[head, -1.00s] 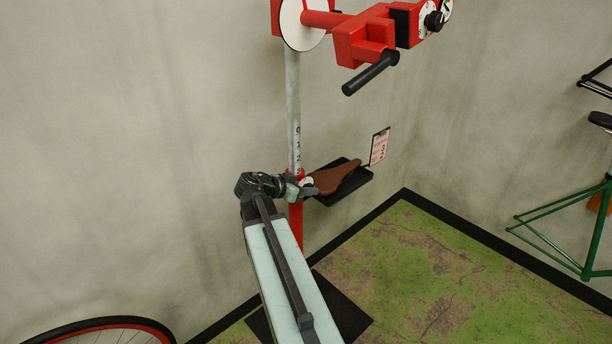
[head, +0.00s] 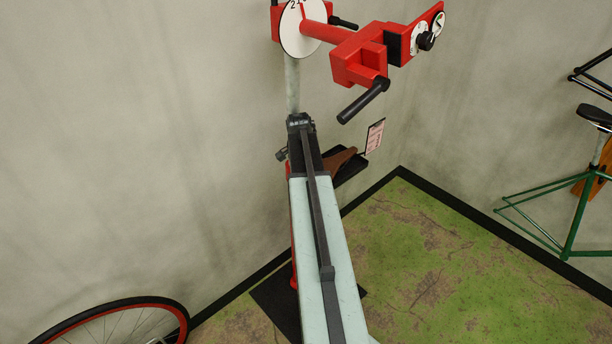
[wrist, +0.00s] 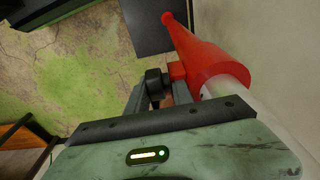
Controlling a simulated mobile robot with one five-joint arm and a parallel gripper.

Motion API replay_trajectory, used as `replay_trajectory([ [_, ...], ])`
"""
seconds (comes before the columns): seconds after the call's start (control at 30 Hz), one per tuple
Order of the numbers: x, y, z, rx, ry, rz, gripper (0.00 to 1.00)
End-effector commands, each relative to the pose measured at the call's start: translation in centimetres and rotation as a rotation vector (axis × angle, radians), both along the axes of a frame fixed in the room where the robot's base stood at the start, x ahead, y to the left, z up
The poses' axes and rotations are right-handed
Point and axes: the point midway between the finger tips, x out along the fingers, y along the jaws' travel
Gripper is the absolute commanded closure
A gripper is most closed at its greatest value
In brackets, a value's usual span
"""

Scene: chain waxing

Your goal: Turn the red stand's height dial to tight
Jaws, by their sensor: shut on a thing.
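The red stand shows in the head view, with its red clamp head (head: 358,60) at the top and a pale post (head: 292,85) below. The wrist view shows its red lower tube (wrist: 205,58) and a pale piece of post (wrist: 228,84). The height dial's black knob (wrist: 154,80) sits beside the red collar in the wrist view. My gripper (wrist: 157,92) is around this knob and shut on it. The dial's markings are not visible, so its setting cannot be read. My arm hides the dial and the gripper's fingers in the head view.
A dark shelf (head: 350,170) with a brown saddle (head: 337,160) and a small sign (head: 374,137) are just right of the post. A green bike frame (head: 545,218) stands at right, a wheel (head: 115,318) at lower left. The green floor (head: 430,255) between is clear.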

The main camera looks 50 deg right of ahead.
Motion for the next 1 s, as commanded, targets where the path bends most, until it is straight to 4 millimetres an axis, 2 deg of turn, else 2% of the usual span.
replay_trajectory([
  [0.03,-0.60,-0.64,0.06,0.043,0.014,-0.009,1.00],
  [0.5,-0.67,-0.74,-0.60,0.432,-0.015,-0.009,1.00],
  [1.0,-0.79,-0.46,-0.39,0.605,-0.027,-0.006,1.00],
])
